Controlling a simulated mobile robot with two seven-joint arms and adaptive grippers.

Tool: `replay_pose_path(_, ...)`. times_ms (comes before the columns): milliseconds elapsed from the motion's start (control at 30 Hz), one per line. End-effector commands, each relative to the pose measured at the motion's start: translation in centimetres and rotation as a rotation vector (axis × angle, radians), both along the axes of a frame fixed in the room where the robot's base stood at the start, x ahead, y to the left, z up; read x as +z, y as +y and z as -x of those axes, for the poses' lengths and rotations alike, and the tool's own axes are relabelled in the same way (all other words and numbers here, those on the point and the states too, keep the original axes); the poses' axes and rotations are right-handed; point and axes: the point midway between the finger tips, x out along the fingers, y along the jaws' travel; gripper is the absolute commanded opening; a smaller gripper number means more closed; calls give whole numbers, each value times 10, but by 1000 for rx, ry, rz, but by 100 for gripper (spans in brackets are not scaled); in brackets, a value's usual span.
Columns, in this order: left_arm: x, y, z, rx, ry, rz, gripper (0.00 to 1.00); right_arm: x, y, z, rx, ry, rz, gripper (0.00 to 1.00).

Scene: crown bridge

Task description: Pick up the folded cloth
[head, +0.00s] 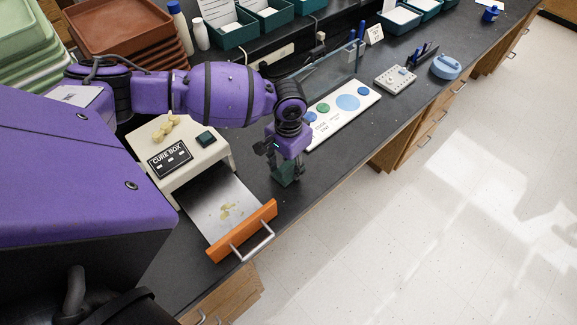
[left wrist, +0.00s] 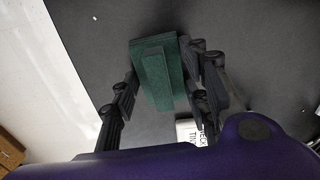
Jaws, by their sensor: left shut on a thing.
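The folded cloth (head: 284,177) is a small dark green stack on the black bench, right of the drawer. My left gripper (head: 286,168) points down over it and is shut on it. In the left wrist view the green cloth (left wrist: 155,70) shows as layered folds between the fingers of the left gripper (left wrist: 162,88). I cannot tell whether the cloth is clear of the bench. My right gripper is not in view.
The cure box (head: 190,140) stands left of the gripper, its metal drawer (head: 215,205) open with an orange front (head: 242,231). A white board with coloured circles (head: 340,112) lies beyond the gripper. The bench edge is close on the right.

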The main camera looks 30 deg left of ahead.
Motion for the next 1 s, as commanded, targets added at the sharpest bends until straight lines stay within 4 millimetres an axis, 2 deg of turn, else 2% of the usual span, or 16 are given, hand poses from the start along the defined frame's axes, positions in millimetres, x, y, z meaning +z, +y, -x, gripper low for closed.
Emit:
replay_pose_path(167,11,1,-1,1,-2,0,16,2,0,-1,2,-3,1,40)
replay_pose_path(333,36,-2,1,-1,-3,2,16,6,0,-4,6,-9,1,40)
replay_pose_path(600,95,-27,42,-4,-8,2,16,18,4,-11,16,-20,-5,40)
replay_pose_path(800,113,-51,83,-5,-3,2,16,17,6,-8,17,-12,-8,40)
replay_pose_path(1000,125,-66,108,-2,-2,1,16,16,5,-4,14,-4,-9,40)
